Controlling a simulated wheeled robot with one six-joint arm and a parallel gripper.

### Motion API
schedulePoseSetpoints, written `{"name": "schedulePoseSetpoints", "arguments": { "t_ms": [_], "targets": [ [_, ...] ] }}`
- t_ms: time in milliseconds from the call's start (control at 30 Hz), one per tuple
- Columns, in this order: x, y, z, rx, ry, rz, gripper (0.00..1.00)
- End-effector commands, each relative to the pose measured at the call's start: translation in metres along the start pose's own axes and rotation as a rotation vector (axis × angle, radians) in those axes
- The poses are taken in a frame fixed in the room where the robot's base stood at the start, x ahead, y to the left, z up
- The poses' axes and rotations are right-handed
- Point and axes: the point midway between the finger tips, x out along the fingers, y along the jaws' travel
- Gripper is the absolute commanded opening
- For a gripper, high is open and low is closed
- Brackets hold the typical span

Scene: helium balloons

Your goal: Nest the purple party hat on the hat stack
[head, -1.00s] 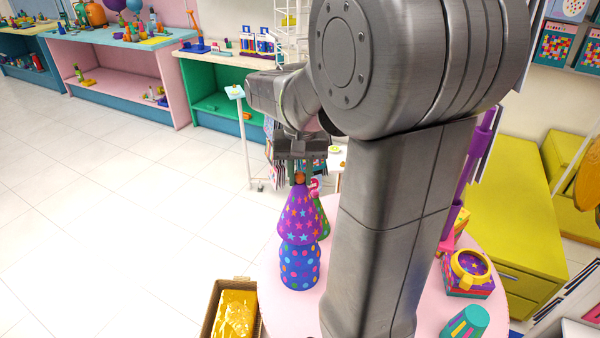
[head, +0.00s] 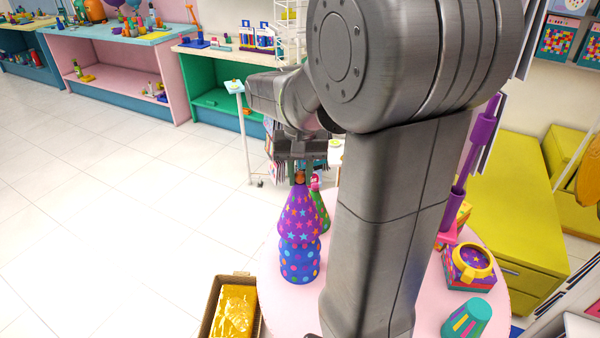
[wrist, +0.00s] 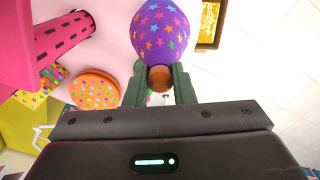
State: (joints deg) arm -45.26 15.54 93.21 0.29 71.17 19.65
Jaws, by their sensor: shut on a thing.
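The purple party hat (head: 299,217) has coloured stars and an orange-brown tip. It is upright over the blue dotted hat stack (head: 299,262) on the pink round table. Its lower rim meets or overlaps the top of the stack; I cannot tell how firmly it sits. My gripper (head: 301,176) points down and is shut on the hat's tip. In the wrist view the fingers (wrist: 159,84) close on the brown tip, with the purple hat (wrist: 160,32) beyond them. The wrist view does not show the stack, which the hat hides.
A green hat (head: 320,212) stands close behind the purple one. A box (head: 468,262) with a yellow-rimmed top and a teal striped cup (head: 467,318) are at the right of the pink table (head: 285,312). A cardboard box (head: 231,308) with gold contents is at the lower left.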

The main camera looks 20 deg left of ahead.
Motion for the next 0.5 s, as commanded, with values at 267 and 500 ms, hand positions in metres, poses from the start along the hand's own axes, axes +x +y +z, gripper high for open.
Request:
{"name": "schedulePoseSetpoints", "arguments": {
  "t_ms": [267, 500],
  "targets": [
    [0.008, 0.000, 0.000, 0.000, 0.000, 0.000, 0.00],
    [0.014, 0.000, 0.000, 0.000, 0.000, 0.000, 0.00]
  ]
}}
